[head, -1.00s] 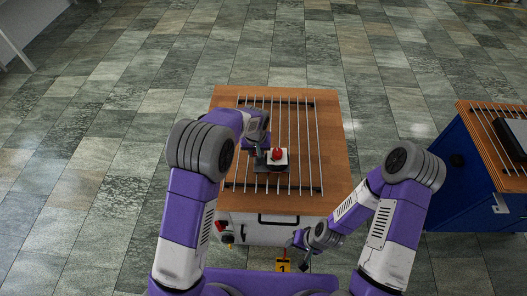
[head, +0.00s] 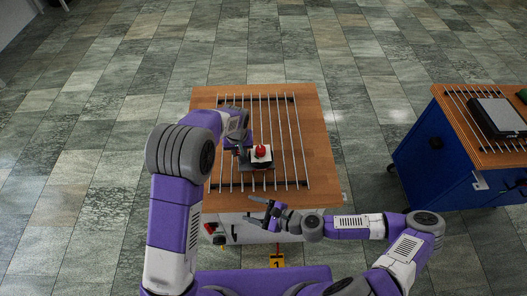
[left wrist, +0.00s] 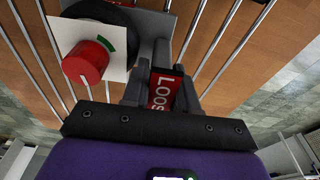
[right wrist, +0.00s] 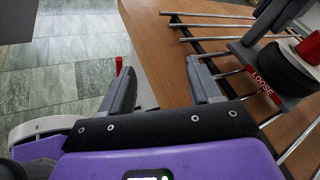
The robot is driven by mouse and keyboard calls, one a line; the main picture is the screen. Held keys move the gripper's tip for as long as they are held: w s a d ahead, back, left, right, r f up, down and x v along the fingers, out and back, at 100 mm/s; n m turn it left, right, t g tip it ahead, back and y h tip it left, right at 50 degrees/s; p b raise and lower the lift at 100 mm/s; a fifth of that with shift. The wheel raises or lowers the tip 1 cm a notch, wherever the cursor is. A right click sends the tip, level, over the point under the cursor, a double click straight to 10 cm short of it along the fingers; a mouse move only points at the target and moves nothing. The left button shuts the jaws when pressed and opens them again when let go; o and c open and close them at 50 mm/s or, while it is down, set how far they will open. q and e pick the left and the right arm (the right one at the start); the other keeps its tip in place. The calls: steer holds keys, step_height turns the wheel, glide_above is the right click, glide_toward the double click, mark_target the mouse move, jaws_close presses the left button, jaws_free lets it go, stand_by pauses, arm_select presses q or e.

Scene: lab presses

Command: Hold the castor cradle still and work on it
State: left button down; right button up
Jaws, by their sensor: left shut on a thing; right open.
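The castor cradle stands on the metal rods of the wooden bench. It has a dark base (left wrist: 152,22), a black round wheel (right wrist: 284,68), a white plate (left wrist: 108,30) with a green mark, and a red knob (head: 261,149) on top. A red label reading LOOSE (right wrist: 264,87) is on its side. My left gripper (left wrist: 163,88) is shut on the cradle at the labelled side; the label shows between its fingers. My right gripper (head: 258,209) is open and empty at the bench's front edge, nearer me than the cradle and apart from it; it also shows in the right wrist view (right wrist: 160,82).
The wooden bench top (head: 317,150) is bare right of the rods. A blue cabinet (head: 432,150) with rods and a grey box (head: 497,117) stands at right. Tiled floor lies between.

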mark_target(264, 152)
steer(key=w+d+r+m+t, duration=0.1)
steer(key=w+d+m+t, duration=0.1)
steer(key=w+d+r+m+t, duration=0.1)
steer(key=w+d+r+m, duration=0.1)
steer(key=shift+w+d+r+m+t, duration=0.2)
steer(key=shift+w+r+m+t, duration=0.1)
steer(key=shift+w+m+t, duration=0.1)
steer(key=w+d+r+m+t, duration=0.1)
steer(key=d, duration=0.1)
steer(key=w+d+r+m+t+h, duration=0.1)
steer(key=d+m, duration=0.1)
steer(key=w+d+r+m+t+h, duration=0.1)
steer(key=d+m, duration=0.1)
steer(key=shift+w+d+r+t, duration=0.1)
steer(key=shift+w+d+t, duration=0.25)
steer(key=shift+t, duration=0.05)
steer(key=shift+w+r, duration=0.1)
steer(key=shift+w, duration=0.1)
steer(key=x, duration=1.1)
steer(key=shift+w+a, duration=0.2)
steer(key=shift+w, duration=0.1)
steer(key=c, duration=1)
steer(key=shift+c, duration=0.2)
steer(key=shift+d, duration=0.1)
